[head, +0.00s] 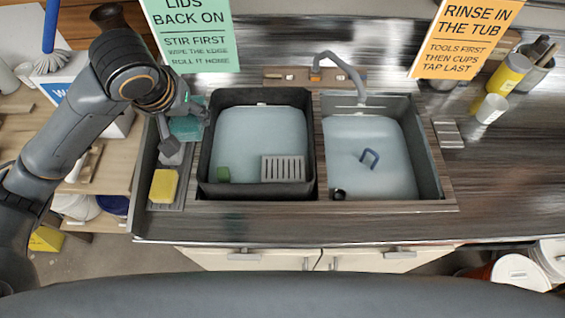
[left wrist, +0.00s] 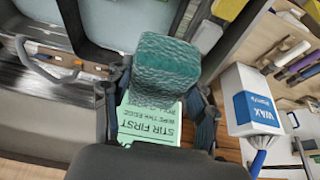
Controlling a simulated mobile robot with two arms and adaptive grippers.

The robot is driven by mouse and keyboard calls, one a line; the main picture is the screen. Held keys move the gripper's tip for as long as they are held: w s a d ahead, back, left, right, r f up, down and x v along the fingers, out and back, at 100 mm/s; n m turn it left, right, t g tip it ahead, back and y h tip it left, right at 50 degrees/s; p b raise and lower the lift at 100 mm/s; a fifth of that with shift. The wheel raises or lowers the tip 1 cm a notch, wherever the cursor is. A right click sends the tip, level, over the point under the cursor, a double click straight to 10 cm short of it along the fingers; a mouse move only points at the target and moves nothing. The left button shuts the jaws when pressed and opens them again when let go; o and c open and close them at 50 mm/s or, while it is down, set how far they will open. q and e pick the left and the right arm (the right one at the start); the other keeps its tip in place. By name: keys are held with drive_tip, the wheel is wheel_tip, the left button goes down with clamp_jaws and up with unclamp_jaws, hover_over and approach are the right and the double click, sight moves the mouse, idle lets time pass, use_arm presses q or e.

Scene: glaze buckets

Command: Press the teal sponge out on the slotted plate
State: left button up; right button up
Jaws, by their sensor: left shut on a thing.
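My left gripper (head: 184,116) is shut on the teal sponge (head: 187,128), at the left side of the left basin. In the left wrist view the sponge (left wrist: 166,66) sits between the two fingers (left wrist: 158,112) and sticks out past their tips. I cannot tell whether it touches the grey tray below. The slotted plate (head: 283,168), light grey with a row of slots, is at the front right inside the left basin, right of the sponge and apart from it. My right gripper is not in view.
A yellow sponge (head: 163,186) lies on the grey tray at left.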

sight(286, 168)
use_arm(q)
drive_tip(key=shift+a+f, duration=0.1)
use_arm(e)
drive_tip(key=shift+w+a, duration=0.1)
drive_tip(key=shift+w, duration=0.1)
use_arm(q)
drive_tip(key=shift+w, duration=0.1)
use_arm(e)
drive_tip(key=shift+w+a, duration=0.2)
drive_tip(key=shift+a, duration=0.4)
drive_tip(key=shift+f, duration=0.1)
